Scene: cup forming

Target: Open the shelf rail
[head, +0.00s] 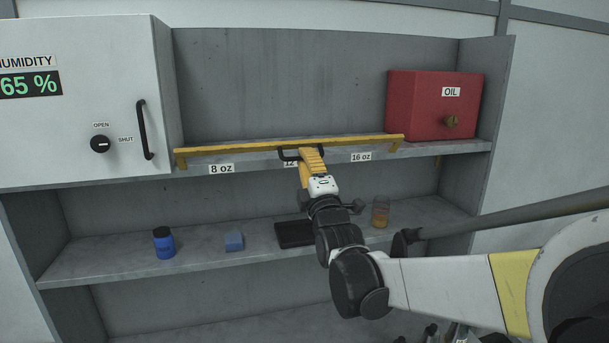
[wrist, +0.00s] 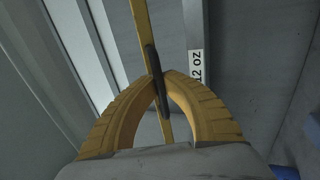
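The shelf rail (head: 240,146) is a long yellow bar along the front edge of the upper shelf, just above the shelf surface, with short end brackets. A black handle (head: 283,155) sits near its middle. My gripper (head: 312,152) is at this handle with its yellow fingers. In the wrist view the two fingertips (wrist: 160,78) come together on the black handle (wrist: 152,60), with the yellow rail (wrist: 140,22) running behind it. The fingers partly hide the handle and the 12 oz label (wrist: 195,66).
A red OIL box (head: 425,100) stands at the upper shelf's right end. A white cabinet (head: 75,90) with a black handle is at left. On the lower shelf are a blue jar (head: 164,243), blue block (head: 234,242), dark tray (head: 293,235) and amber glass (head: 380,213).

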